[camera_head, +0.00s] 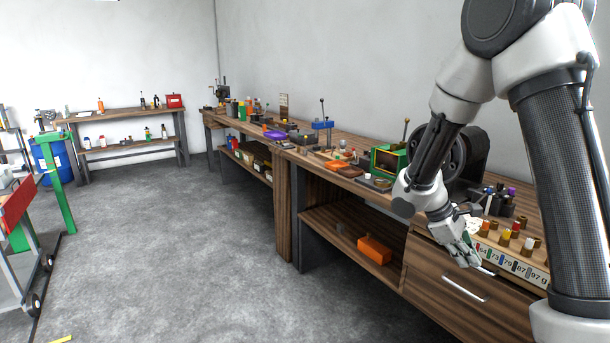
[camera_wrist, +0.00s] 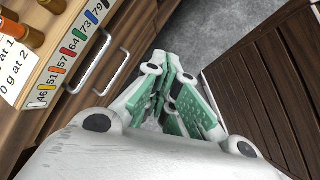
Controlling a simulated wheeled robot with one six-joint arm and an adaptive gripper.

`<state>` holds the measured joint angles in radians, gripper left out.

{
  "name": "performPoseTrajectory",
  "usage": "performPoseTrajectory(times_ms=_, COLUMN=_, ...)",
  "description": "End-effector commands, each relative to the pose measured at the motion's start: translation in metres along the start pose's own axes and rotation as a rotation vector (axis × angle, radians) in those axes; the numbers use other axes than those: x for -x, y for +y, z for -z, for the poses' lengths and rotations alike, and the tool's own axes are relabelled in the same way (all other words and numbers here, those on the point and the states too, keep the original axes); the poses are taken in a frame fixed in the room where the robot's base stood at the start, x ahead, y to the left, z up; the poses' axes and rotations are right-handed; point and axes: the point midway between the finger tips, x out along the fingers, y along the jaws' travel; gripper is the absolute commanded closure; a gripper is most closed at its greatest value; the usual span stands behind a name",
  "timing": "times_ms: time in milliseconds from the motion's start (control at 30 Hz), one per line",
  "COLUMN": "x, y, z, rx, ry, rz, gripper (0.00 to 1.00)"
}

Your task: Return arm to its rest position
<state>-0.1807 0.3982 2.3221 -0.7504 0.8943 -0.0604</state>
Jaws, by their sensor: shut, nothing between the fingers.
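My gripper (camera_head: 467,256) is in front of the workbench (camera_head: 323,187), close to the drawer (camera_head: 447,275) and the numbered strip (camera_head: 520,262). Its green-padded fingers are shut with nothing held; they also show in the wrist view (camera_wrist: 172,78), pointing down past the bench edge. The arm reaches in from the right of the head view and bends down over the bench front. In the wrist view the numbered strip (camera_wrist: 72,55) and drawer handles (camera_wrist: 100,75) lie left of the fingers.
Small coloured bottles (camera_head: 504,238) stand behind the strip. A green box (camera_head: 388,161) and a dark wheel-like machine (camera_head: 470,155) sit on the bench. An orange box (camera_head: 374,250) lies on the lower shelf. The grey floor (camera_head: 190,235) left of the bench is clear; a green stand (camera_head: 57,180) is further left.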

Motion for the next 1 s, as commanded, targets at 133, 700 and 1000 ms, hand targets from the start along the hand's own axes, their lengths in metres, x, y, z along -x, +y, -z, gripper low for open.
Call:
performPoseTrajectory(times_ms=133, x=0.037, y=-0.036, z=-0.064, rx=-0.297, ry=0.111, rz=0.146, gripper=1.00)
performPoseTrajectory(times_ms=700, x=0.134, y=-0.131, z=-0.184, rx=-0.885, ry=0.698, rz=0.381, gripper=1.00)
performPoseTrajectory(times_ms=1000, x=0.145, y=-0.129, z=-0.201, rx=-0.926, ry=0.775, rz=0.343, gripper=1.00)
